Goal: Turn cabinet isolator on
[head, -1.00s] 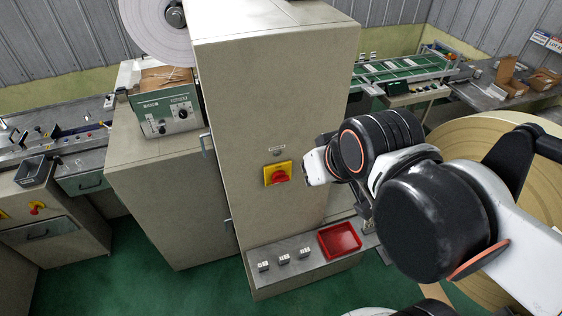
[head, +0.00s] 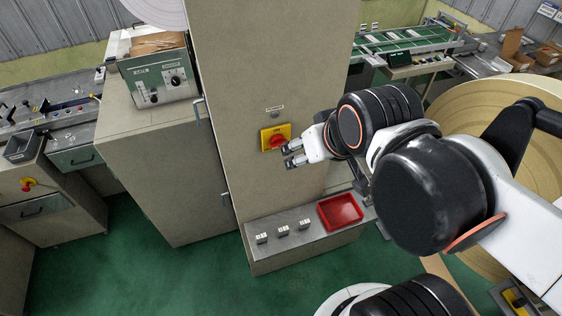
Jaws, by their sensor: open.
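The cabinet isolator is a red rotary handle (head: 276,142) on a yellow plate (head: 268,131), set on the front of a tall beige cabinet (head: 235,80). A small label sits above it. My gripper (head: 288,156) is open, with its two dark fingers pointing left. In the picture the fingertips are at the lower right of the red handle, close to it. I cannot tell whether they touch it or stand in front of it. The handle's lower right edge is close to the upper finger, and its exact angle is hard to read.
A grey ledge (head: 262,256) below the isolator carries several small white-topped blocks and a red tray (head: 340,211). A green control box (head: 158,77) stands on the lower cabinet at left. A large tan roll (head: 470,130) is behind my arm at right.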

